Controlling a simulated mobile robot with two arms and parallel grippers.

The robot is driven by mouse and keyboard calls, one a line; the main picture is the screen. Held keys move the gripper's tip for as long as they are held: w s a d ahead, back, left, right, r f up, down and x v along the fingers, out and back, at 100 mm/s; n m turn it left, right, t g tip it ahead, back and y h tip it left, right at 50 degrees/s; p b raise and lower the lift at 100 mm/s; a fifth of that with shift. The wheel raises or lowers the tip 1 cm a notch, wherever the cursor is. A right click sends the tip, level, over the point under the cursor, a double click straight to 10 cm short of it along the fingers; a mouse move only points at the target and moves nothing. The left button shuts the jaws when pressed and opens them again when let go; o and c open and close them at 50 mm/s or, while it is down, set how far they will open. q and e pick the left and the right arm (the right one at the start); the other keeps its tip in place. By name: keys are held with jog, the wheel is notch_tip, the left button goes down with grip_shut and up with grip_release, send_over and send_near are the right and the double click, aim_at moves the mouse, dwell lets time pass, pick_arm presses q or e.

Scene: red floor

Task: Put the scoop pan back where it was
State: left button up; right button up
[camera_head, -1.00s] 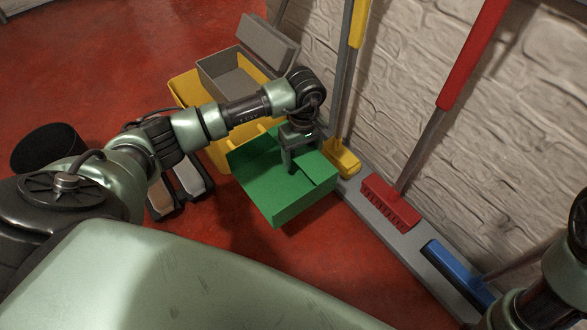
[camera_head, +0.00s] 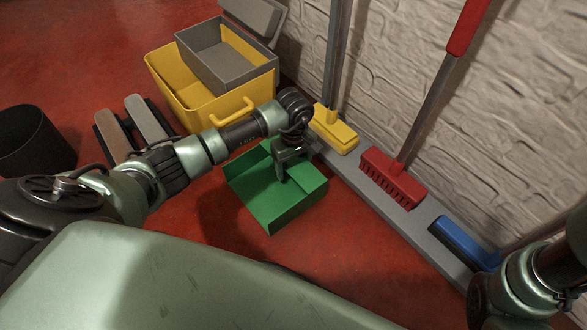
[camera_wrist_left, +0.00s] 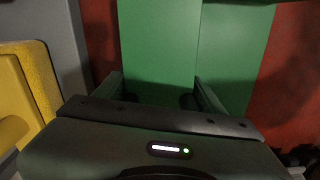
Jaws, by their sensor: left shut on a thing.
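The green scoop pan (camera_head: 270,203) is in the head view at the centre, in front of the grey ledge along the wall. My left gripper (camera_head: 281,176) is shut on its rear part. Whether the pan touches the floor or hangs just above it, I cannot tell. In the left wrist view the pan (camera_wrist_left: 160,50) fills the middle, between the fingers of my left gripper (camera_wrist_left: 160,97). The fingertips are dark and partly hidden there. My right arm shows at the lower right edge of the head view, but its gripper is out of view.
A yellow brush (camera_head: 336,132), a red brush (camera_head: 392,178) and a blue brush (camera_head: 463,244) stand along the grey ledge (camera_head: 425,226) by the wall. A yellow bucket (camera_head: 190,108) with a grey bin (camera_head: 225,55) stands behind my left arm. Red floor is open in front.

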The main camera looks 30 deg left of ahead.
pick_arm(q)
jog(key=shift+r, duration=0.15)
jog(key=o, duration=1.7)
jog(key=shift+o, duration=0.2)
notch_tip(320, 180, up, 11)
jog(key=p, duration=0.7)
jog(key=shift+f, duration=0.2)
jog(key=shift+r, duration=0.4)
jog(key=shift+r+p, duration=0.25)
jog(key=shift+p, duration=0.05)
